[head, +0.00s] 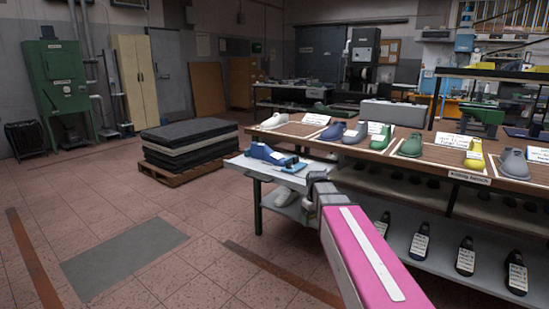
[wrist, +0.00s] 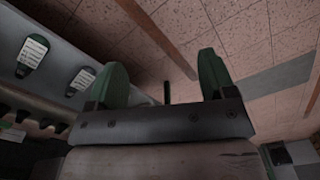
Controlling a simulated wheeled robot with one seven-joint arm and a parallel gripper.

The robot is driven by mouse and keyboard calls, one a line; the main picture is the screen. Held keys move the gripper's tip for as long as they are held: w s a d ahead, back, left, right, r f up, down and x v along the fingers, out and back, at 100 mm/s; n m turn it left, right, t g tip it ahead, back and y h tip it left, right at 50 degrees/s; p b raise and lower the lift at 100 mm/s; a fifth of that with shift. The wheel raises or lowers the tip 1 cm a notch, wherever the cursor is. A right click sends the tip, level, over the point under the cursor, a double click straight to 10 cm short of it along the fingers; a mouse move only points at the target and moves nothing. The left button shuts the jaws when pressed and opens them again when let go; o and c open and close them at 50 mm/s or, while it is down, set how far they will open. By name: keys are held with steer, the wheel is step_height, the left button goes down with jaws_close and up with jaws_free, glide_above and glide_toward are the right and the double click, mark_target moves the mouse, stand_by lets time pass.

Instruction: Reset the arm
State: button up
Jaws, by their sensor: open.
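My gripper (wrist: 162,78) shows in the wrist view with its two green fingers spread apart and nothing between them. Behind the gap are the tiled floor and a thin dark post. In the head view my pink arm reaches up from the bottom right toward the small side table, and the gripper's fingers cannot be made out there.
A side table (head: 245,168) carries a blue last (head: 268,154). The long display table (head: 340,152) to the right holds several lasts, with labelled dark ones on a lower shelf (head: 440,250). Stacked dark slabs (head: 190,135) lie on a pallet.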

steer(key=s+d+f+m, duration=0.3)
steer(key=s+f+m, duration=0.2)
steer(key=s+f, duration=0.8)
steer(key=shift+s, duration=1)
